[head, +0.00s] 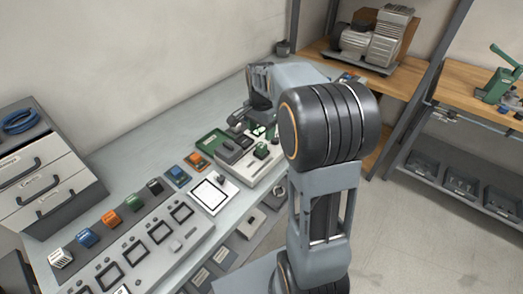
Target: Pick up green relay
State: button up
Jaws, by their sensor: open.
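A green relay (133,203) stands on the grey panel at the left, in a slanting row between an orange relay (111,218) and a black relay (155,187). A blue relay (87,238) and a white relay (61,258) stand at the row's near end. Another small green part (261,151) sits on a light fixture (262,168) near my arm; I cannot tell if it is a relay. My gripper (250,110) is open at the far end of the bench, well beyond and to the right of the relay row. Its fingertips are small and partly unclear.
The grey panel (150,262) has several square frames beside the row. A blue block (178,175), an orange block (197,160), a white square plate (210,194) and a green tray (213,140) lie between row and gripper. Drawers (45,175) stand at left.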

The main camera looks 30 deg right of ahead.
aim_at(261, 145)
jog(key=shift+s+f, duration=0.15)
jog(key=shift+f, duration=3.65)
jog(key=shift+c, duration=0.3)
jog(key=c, duration=1)
jog(key=shift+r, duration=0.15)
